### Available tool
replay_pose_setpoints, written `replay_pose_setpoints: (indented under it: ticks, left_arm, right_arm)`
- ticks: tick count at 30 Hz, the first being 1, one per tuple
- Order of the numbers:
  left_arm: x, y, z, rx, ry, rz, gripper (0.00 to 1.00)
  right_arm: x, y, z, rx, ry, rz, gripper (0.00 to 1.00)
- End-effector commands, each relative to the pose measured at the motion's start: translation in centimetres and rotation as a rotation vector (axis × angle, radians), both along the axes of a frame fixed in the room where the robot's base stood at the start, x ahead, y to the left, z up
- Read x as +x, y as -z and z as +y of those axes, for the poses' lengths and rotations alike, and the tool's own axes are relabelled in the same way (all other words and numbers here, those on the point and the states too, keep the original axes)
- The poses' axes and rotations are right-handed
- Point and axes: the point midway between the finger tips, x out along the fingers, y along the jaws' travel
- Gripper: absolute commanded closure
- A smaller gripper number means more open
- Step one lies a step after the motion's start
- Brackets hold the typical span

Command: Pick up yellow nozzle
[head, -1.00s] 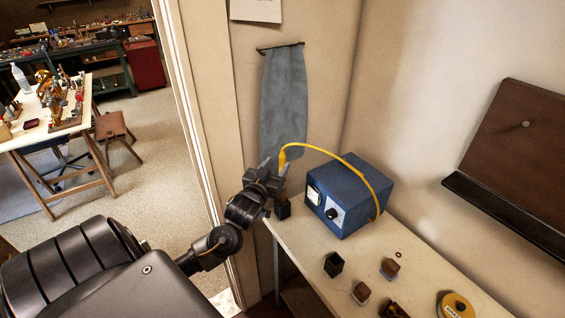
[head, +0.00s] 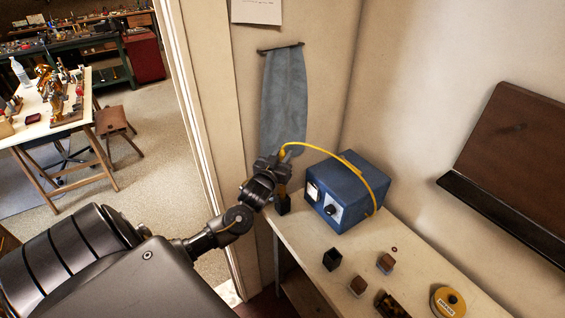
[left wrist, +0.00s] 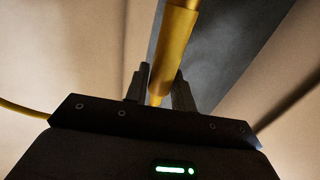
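The yellow nozzle (head: 282,153) is upright at the far left end of the bench, above a small black holder (head: 283,206). I cannot tell whether its lower end still sits in the holder. A yellow hose joins it to the blue box. My left gripper (head: 275,163) is at the nozzle. My right gripper is out of view.
The blue box (head: 345,190) stands close to the right of my left gripper, with the yellow hose (head: 340,157) arching over it. A black cup (head: 332,259), small brown-topped blocks (head: 386,263) and a yellow tape roll (head: 448,301) lie nearer. A grey-blue cloth (head: 284,100) hangs behind.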

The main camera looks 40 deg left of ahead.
Motion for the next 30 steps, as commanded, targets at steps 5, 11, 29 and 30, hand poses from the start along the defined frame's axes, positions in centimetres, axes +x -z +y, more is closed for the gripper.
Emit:
replay_pose_setpoints:
  ticks: [5, 11, 29, 30]
  left_arm:
    - [0.0, 0.0, 0.0, 0.000, 0.000, 0.000, 0.99]
    - [0.0, 0.0, 0.0, 0.000, 0.000, 0.000, 1.00]
    - [-3.7, -7.5, 1.6, 0.010, 0.001, -0.005, 1.00]
    - [-4.4, -8.5, 2.0, 0.011, 0.002, -0.004, 1.00]
  right_arm:
    - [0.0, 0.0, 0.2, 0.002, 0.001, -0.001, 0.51]
    - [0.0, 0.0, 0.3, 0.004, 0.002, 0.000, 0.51]
    - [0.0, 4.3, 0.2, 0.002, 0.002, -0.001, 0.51]
    - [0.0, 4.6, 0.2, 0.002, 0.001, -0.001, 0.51]
